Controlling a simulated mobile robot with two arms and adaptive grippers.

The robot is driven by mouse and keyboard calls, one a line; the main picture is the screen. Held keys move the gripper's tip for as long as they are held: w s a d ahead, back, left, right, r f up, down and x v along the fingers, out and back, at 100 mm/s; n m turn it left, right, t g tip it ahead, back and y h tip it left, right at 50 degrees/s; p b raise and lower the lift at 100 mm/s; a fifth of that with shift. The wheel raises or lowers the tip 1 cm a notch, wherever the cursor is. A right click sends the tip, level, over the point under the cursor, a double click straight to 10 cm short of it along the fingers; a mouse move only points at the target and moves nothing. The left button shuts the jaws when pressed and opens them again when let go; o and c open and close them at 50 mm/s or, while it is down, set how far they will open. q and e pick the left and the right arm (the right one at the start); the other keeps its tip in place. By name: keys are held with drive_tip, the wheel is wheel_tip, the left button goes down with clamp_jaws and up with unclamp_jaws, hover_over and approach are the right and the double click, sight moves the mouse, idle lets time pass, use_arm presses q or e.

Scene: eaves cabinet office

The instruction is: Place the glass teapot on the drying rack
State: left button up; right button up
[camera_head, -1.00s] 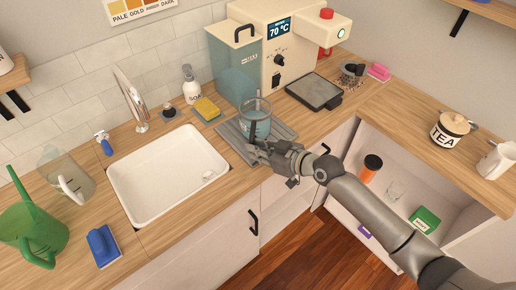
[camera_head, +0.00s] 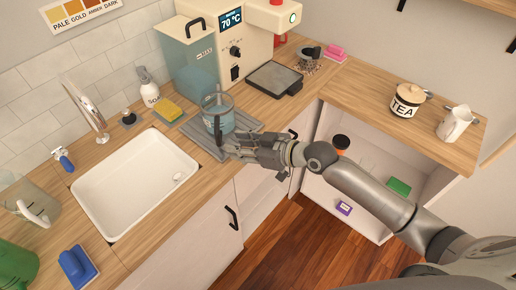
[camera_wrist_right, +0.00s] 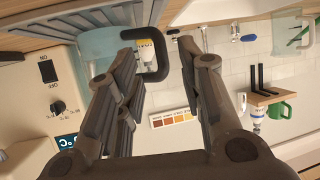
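The glass teapot (camera_head: 228,118), bluish and clear with a black handle, stands upright at the drying rack (camera_head: 198,137), a grey ribbed mat right of the sink. It looks to rest on the ribs; its base is partly hidden. My right gripper (camera_head: 230,148) is just in front of the handle, low down. In the right wrist view, the gripper (camera_wrist_right: 165,75) has its fingers apart, with the black handle (camera_wrist_right: 150,65) of the teapot showing between and beyond them. I see no finger closed on it. My left gripper is not in view.
The coffee machine (camera_head: 225,50) stands behind the teapot. A dark tray (camera_head: 274,79) is to the right. Below, an open cabinet holds several items.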

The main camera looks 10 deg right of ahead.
drive_tip(key=b+v, duration=0.1)
drive_tip(key=v, duration=0.5)
drive_tip(key=w+d+f+m+h, duration=0.1)
drive_tip(key=d+f+m+h, duration=0.2)
drive_tip(key=d+f, duration=0.55)
drive_tip(key=w+d+f+m+h, duration=0.2)
drive_tip(key=d+f+h, duration=0.1)
drive_tip(key=f, duration=1)
drive_tip(key=s+d+f+m+g+h, duration=0.1)
drive_tip(key=s+d+f, duration=0.1)
drive_tip(key=s+f, duration=0.5)
drive_tip(key=s+d+f+m+g+h, duration=0.15)
drive_tip(key=s+f, duration=0.25)
drive_tip(key=f, duration=0.6)
drive_tip(key=s+a+f+g, duration=0.1)
drive_tip(key=s+f, duration=0.4)
drive_tip(key=s, duration=0.6)
drive_tip(key=s+a+f+g+h, duration=0.1)
drive_tip(key=s+f+g, duration=0.1)
drive_tip(key=s+f, duration=0.4)
drive_tip(key=s+a+f+g, duration=0.1)
drive_tip(key=s+f, duration=0.4)
drive_tip(key=s, duration=1.1)
drive_tip(key=shift+s+f+g, duration=0.15)
drive_tip(key=shift+f+g, duration=0.25)
drive_tip(key=shift+g, duration=0.45)
